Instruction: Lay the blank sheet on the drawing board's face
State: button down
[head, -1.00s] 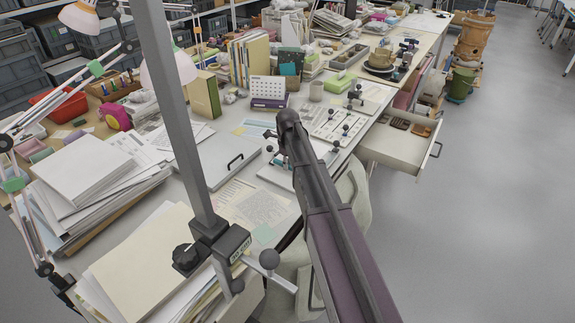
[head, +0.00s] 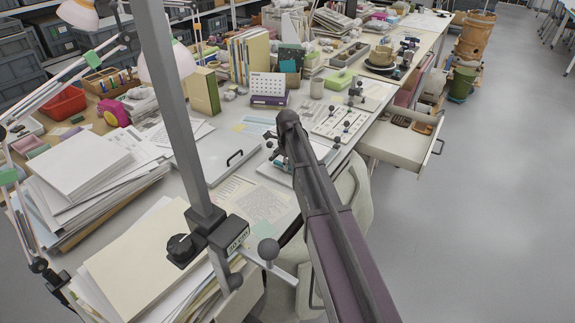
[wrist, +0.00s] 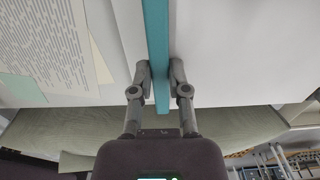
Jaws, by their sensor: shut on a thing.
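My gripper (wrist: 160,70) is shut on a narrow teal bar (wrist: 158,35) that runs away from me between its two fingertips. A plain white surface (wrist: 240,50) lies to the right of the bar in the wrist view. I cannot tell whether it is the blank sheet or the board's face. In the head view my arm hides most of the gripper, with a bit of teal beside its end. A flat pale panel with a black handle (head: 222,165) lies on the desk to the left of my arm; I cannot tell whether it is the drawing board.
A printed sheet (head: 258,203) lies on the desk near its front edge. Stacked papers (head: 82,165) and folders (head: 140,262) fill the left. A white board with dark knobs (head: 340,122) lies beyond my arm. An open drawer (head: 400,145) juts out right. The floor there is clear.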

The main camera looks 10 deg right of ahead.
jog(key=shift+f, duration=0.5)
jog(key=shift+f+b, duration=0.85)
jog(key=shift+b, duration=0.25)
dwell(1.6)
jog(key=c, duration=0.5)
grip_release()
jog(key=shift+c, duration=0.2)
jog(key=o, duration=0.5)
jog(key=shift+w+r, duration=0.1)
jog(key=shift+r, duration=0.1)
jog(key=shift+r+p, duration=3.35)
jog(key=shift+p, duration=0.15)
